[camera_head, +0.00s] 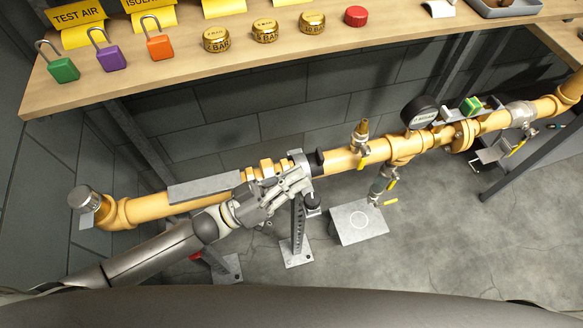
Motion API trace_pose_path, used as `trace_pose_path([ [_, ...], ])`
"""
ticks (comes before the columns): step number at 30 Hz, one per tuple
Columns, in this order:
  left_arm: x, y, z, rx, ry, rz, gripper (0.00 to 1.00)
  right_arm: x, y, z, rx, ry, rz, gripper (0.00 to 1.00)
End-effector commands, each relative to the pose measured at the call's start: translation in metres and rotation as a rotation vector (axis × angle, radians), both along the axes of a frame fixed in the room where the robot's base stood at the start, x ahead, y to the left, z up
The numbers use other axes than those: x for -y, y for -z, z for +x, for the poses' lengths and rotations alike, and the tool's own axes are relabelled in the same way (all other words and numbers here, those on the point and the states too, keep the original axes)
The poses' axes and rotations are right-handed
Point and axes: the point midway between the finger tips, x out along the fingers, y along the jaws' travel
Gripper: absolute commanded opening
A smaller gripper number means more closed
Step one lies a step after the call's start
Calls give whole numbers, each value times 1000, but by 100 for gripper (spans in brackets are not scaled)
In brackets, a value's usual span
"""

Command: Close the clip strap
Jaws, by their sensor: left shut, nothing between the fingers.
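The yellow pipe (340,159) runs across the view from lower left to upper right. A grey metal strap (298,157) shows at the pipe above a perforated support post (298,228); I take it to be the clip strap. My left gripper (303,181) is shut and empty, in front of the pipe and right beside the strap. It hides the strap's lower part, so I cannot tell whether they touch or whether the strap is closed. My right gripper is not in view.
A wooden shelf (190,74) above the pipe holds green (63,69), purple (111,59) and orange (160,45) padlocks and brass caps (265,30). A round gauge (420,112) and a yellow-handled valve (361,145) stand on the pipe to the right. The floor at lower right is clear.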

Motion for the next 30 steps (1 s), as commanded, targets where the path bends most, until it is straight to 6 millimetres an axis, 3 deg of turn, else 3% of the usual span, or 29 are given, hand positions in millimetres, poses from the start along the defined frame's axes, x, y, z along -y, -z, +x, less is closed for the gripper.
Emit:
trace_pose_path([
  [1,1,13,-3,38,0,11,0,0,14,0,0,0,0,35],
  [3,3,19,-8,93,0,30,0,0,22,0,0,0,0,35],
  [12,6,42,-18,273,0,87,0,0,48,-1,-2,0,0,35],
  [30,7,53,-22,360,0,122,0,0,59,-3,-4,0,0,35],
])
